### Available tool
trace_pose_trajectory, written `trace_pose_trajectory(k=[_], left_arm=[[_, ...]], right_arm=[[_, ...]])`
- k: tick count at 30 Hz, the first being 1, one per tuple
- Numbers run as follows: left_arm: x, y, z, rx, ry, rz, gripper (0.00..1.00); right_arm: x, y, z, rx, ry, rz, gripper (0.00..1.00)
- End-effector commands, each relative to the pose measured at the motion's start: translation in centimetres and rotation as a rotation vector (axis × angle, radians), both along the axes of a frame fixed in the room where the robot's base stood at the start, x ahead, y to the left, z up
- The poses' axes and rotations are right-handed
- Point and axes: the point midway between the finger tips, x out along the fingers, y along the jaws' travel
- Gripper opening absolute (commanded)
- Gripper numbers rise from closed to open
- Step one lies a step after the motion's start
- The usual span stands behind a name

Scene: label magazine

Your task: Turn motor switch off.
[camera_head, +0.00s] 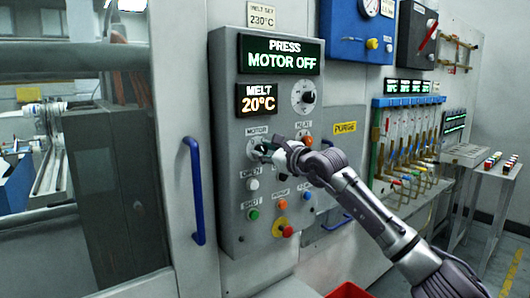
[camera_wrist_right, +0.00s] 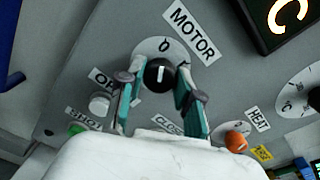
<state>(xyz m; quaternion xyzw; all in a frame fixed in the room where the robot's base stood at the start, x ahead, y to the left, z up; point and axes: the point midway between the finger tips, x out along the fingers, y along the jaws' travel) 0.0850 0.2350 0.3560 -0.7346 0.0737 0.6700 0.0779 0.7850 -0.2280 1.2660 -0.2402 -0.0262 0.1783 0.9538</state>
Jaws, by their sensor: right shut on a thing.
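The motor switch (camera_wrist_right: 159,75) is a round black knob with a white line, on a pale round plate under the MOTOR label (camera_wrist_right: 192,33). Its white line points roughly toward the 0 mark. My right gripper (camera_wrist_right: 160,98) has its teal fingers around the knob, one on each side, shut on it. In the head view my right gripper (camera_head: 268,152) reaches the grey control panel (camera_head: 230,190) from the right and hides most of the switch. The panel's upper display (camera_head: 280,54) reads PRESS MOTOR OFF. My left gripper is not in view.
An orange HEAT knob (camera_wrist_right: 236,141) sits right of the fingers. Below are a white button (camera_head: 252,184), a green button (camera_head: 253,215) and a red button on a yellow plate (camera_head: 287,230). A blue door handle (camera_head: 195,190) stands left of the panel.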

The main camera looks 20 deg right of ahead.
Motion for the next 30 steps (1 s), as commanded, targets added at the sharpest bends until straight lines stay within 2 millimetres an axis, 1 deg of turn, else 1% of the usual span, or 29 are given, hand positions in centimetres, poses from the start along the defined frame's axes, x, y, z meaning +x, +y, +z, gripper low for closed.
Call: trace_pose_trajectory(k=[1,2,6,12,15,19,23,30], left_arm=[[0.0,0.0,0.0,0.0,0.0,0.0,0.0],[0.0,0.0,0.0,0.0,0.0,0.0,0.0],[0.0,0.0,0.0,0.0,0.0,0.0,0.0],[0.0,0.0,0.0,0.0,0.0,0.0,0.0],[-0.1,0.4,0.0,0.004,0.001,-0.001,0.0],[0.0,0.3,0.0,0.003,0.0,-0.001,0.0],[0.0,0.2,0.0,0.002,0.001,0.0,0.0],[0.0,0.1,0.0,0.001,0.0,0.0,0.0]], right_arm=[[0.0,0.0,-0.1,-0.003,0.002,0.0,0.0],[0.0,0.0,-0.1,-0.003,0.002,0.0,0.36],[0.0,0.0,-0.1,-0.002,0.002,0.0,0.6],[0.0,0.0,0.0,0.0,0.001,0.0,0.6],[-0.1,0.0,0.0,0.0,0.0,0.0,0.6],[-0.8,-0.4,-0.1,0.0,0.001,0.0,0.6],[-2.7,-1.1,0.0,-0.003,-0.001,-0.001,0.6],[-7.5,-3.0,0.1,-0.003,0.002,-0.001,0.6]])
